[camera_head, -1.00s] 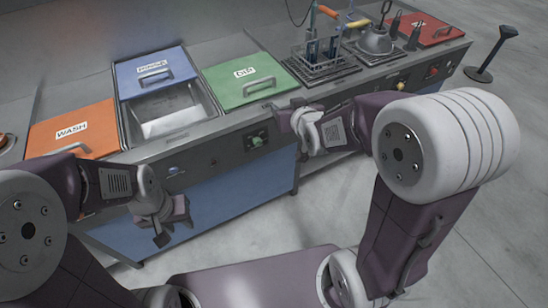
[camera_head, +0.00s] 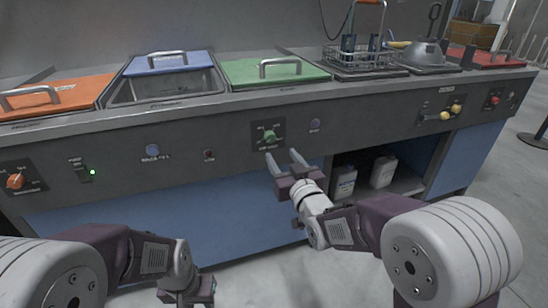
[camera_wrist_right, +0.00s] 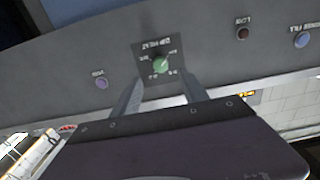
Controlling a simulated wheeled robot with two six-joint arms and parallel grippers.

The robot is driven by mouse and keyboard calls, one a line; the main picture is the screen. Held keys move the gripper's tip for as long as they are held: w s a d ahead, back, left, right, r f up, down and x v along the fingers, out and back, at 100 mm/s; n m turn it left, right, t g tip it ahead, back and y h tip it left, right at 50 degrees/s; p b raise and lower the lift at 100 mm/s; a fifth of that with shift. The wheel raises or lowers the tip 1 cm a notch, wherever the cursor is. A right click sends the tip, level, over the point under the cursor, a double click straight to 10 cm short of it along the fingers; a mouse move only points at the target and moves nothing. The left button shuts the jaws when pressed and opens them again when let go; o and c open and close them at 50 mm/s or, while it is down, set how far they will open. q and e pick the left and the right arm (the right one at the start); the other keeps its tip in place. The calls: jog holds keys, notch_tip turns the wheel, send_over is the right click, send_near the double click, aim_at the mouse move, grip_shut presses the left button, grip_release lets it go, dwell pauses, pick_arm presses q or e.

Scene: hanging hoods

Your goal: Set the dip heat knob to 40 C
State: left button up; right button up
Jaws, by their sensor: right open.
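The dip heat knob (camera_head: 269,136) is a small green dial on a dark square plate on the counter's front panel, below the green lid. It also shows in the right wrist view (camera_wrist_right: 160,66), upside down, with its label and scale marks too small to read exactly. My right gripper (camera_head: 284,159) is open and empty, its two fingers pointing up at the panel just below the knob. In the wrist view the fingers lie on either side of the plate's lower part, apart from the knob. My left gripper (camera_head: 188,294) is low at the bottom edge; its fingers are not clear.
An orange knob (camera_head: 15,181) and a green light (camera_head: 93,172) are on the panel at left. The green lid (camera_head: 275,72) overhangs nothing at the knob. White jugs (camera_head: 383,170) stand on the open shelf below right.

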aim_at(271, 140)
jog(key=b+x, duration=0.3)
jog(key=x, duration=0.5)
jog(key=shift+f, duration=0.1)
jog(key=shift+w+a, duration=0.15)
jog(key=shift+w, duration=0.4)
jog(key=shift+c, duration=0.3)
grip_shut()
